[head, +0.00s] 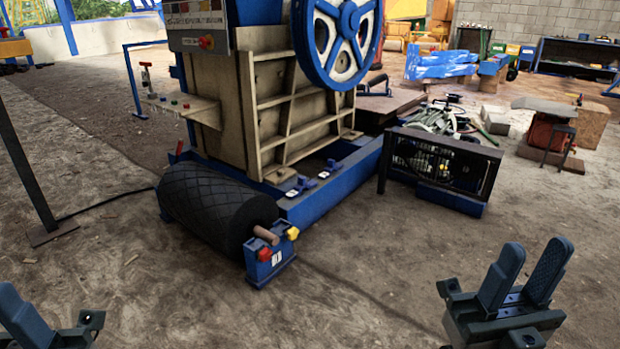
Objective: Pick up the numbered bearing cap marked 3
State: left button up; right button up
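Small blue pieces with white labels, which may be the numbered bearing caps, sit on the blue base rail of the crusher in the head view, one at its front end (292,193) and others just behind (323,173). Their numbers are too small to read, so I cannot tell which is marked 3. A blue bearing block (268,265) with a white label stands at the roller's near end. My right gripper (535,249) is open and empty at the lower right, well apart from these pieces. My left gripper (18,305) is cut off at the lower left corner; its opening is unclear.
A black textured roller (215,207) lies before the crusher body (290,95) with its blue flywheel (338,40). A caged motor unit (440,170) stands to the right. The dirt floor (370,275) in front is clear.

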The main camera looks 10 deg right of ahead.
aim_at(301, 184)
jog(key=i+l, duration=0.2)
jog(key=i, duration=0.3)
jog(key=i+l, duration=0.15)
jog(key=i, duration=0.3)
jog(key=i+l, duration=0.2)
jog(key=i, duration=0.3)
jog(key=i+l, duration=0.15)
jog(key=i, duration=0.35)
jog(key=i+l, duration=0.2)
jog(key=i, duration=0.3)
